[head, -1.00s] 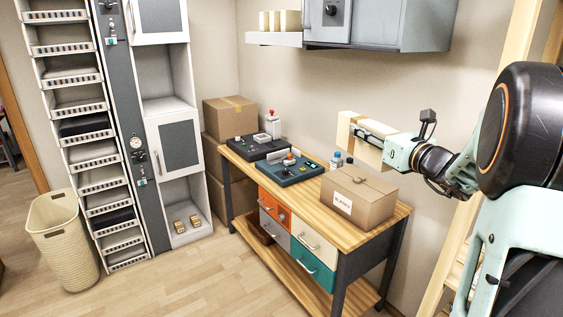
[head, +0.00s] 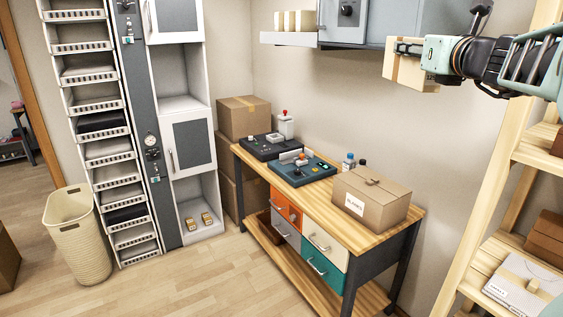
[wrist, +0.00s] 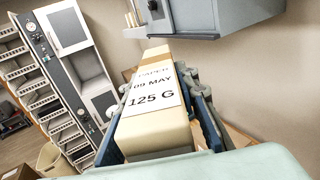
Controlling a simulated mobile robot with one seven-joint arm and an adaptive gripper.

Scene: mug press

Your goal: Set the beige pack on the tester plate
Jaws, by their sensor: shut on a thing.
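My gripper (head: 410,48) is shut on the beige pack (head: 408,76) and holds it high in the air, up and right of the workbench. In the wrist view the pack (wrist: 158,140) lies between the two blue fingers, its white label reading 09 MAY and 125 G. On the bench stand two devices, a blue-grey one (head: 315,172) with a small orange-red part on top and a dark one (head: 260,148) behind it with a red-topped piece. I cannot tell for sure which one carries the tester plate; neither bears a pack that I can see.
A cardboard box (head: 380,205) stands on the bench's right part, with small bottles (head: 349,161) behind it. A grey wall cabinet (head: 375,25) and a shelf with beige packs (head: 295,22) hang above. A wooden rack (head: 490,150) stands at right.

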